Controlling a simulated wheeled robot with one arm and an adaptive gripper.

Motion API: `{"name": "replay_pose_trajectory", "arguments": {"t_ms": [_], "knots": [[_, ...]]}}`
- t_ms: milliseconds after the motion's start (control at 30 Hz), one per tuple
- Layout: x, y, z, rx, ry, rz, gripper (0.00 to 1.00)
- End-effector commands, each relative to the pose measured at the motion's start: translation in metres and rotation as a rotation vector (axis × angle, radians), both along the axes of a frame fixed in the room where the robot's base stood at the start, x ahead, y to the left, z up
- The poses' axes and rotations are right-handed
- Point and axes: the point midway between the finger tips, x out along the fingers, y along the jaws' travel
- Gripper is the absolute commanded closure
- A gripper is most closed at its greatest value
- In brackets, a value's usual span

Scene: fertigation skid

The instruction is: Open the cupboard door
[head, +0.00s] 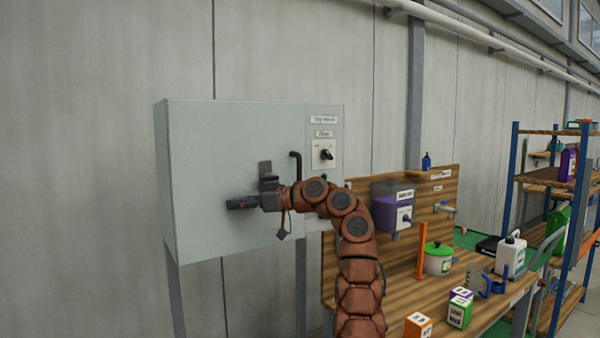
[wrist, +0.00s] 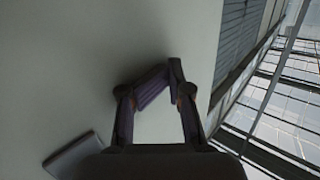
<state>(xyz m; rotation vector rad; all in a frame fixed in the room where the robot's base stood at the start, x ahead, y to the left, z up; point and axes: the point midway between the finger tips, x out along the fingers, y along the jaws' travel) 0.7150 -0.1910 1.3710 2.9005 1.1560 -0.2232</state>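The cupboard (head: 215,140) is a pale grey box on legs against the wall, left of centre in the head view. Its large front door looks shut. A black bar handle (head: 296,162) stands near the door's right edge, its lower part hidden by my arm. My gripper (head: 235,203) is in front of the door, left of the handle and pointing left. In the wrist view my gripper's fingertips (wrist: 171,68) meet, with nothing visible between them. The pale surface beyond them looks like the door (wrist: 80,70). I cannot tell whether the gripper touches it.
A labelled strip with a rotary switch (head: 326,154) is right of the door. A wooden bench (head: 395,290) with a pot (head: 438,262), bottles and small boxes stands to the right, by a blue and orange rack (head: 505,180). The door's left side is clear.

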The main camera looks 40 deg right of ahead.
Motion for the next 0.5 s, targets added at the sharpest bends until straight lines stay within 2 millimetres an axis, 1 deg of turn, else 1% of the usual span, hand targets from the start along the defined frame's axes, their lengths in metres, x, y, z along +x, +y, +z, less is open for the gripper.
{"name": "replay_pose_trajectory", "arguments": {"t_ms": [33,100,200,300,400,500], "knots": [[-0.016,-0.015,0.004,0.003,-0.007,-0.024,0.59],[-0.042,-0.021,0.014,0.009,-0.013,-0.025,0.59],[-0.071,-0.025,0.022,0.014,-0.017,-0.021,0.59],[-0.087,-0.028,0.026,0.019,-0.016,-0.018,0.59],[-0.097,-0.030,0.028,0.023,-0.016,-0.016,0.59],[-0.102,-0.032,0.029,0.026,-0.014,-0.016,0.59]]}}
